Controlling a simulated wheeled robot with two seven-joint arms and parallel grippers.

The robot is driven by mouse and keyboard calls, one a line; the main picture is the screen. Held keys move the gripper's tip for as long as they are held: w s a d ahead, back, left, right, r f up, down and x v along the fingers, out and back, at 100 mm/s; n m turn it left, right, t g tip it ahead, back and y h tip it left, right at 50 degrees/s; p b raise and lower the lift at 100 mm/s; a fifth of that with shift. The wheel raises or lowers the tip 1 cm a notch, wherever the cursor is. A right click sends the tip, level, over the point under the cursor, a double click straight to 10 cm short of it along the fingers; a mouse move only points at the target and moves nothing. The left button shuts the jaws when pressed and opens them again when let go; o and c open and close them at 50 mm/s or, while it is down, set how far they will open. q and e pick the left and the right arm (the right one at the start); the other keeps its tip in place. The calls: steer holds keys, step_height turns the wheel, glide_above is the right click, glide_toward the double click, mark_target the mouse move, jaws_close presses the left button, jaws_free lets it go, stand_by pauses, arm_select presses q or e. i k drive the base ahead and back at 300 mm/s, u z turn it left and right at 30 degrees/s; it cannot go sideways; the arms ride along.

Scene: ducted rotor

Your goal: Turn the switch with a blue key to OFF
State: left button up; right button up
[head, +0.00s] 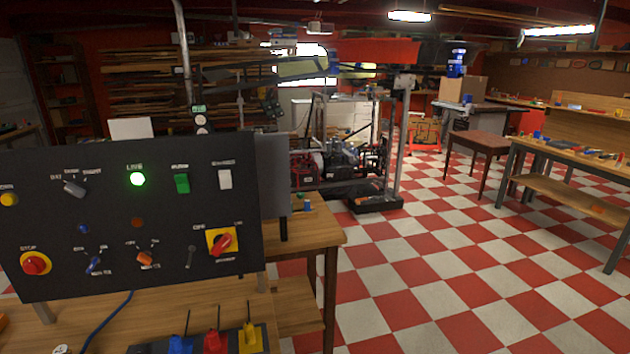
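A dark control panel (190,215) fills the left of the head view, tilted slightly. The switch with a blue key (93,265) is in its lower row. The blue key slants, its upper end leaning right. Small white labels stand above and below it, too small to read surely, so I cannot tell which position it points to. A switch with an orange key (146,259) sits just to its right. A green lamp (137,179) glows under a "LIVE" label. Neither of my grippers shows in the view.
Blue, red and yellow pieces (215,341) stand in front. Checkered floor is open at right.

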mark_target(96, 260)
steer(key=u, duration=1.25)
steer(key=k, duration=0.5)
steer(key=u, duration=1.15)
steer(key=i, duration=0.8)
steer(key=z, duration=2.4)
